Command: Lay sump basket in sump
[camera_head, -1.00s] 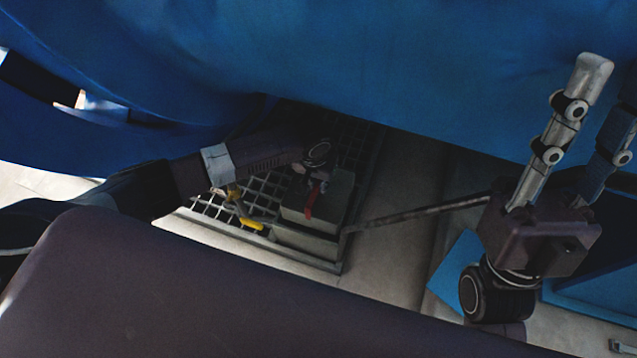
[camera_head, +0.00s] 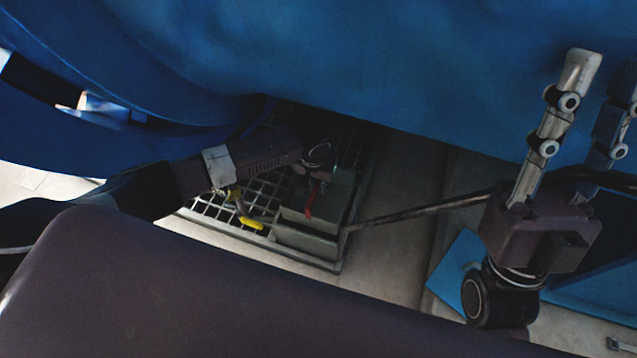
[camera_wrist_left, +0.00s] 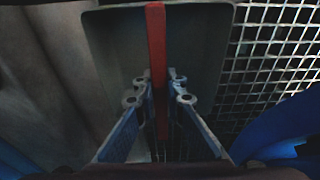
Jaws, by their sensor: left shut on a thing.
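The sump basket (camera_head: 328,203) is a grey box with a red handle (camera_head: 311,203), low by the floor grating in the head view. In the left wrist view it is a grey shape with rounded corners (camera_wrist_left: 205,50), and the red bar (camera_wrist_left: 156,40) runs over its middle. My left gripper (camera_head: 314,180) is above the box, its fingers shut on the red handle; the fingertips show on both sides of the bar in the wrist view. A lower grey edge (camera_head: 300,245) lies just under the basket; I cannot tell how far the basket is inside the sump. My right gripper (camera_head: 588,105) is at the right, fingers apart and empty.
A metal grating (camera_head: 265,190) surrounds the basket area on the left and behind. A yellow-handled thing (camera_head: 250,222) lies on it. A thin dark rod (camera_head: 420,212) spans toward the right gripper. A large blue surface (camera_head: 380,60) hangs over the back. Bare floor (camera_head: 390,265) lies right of the grating.

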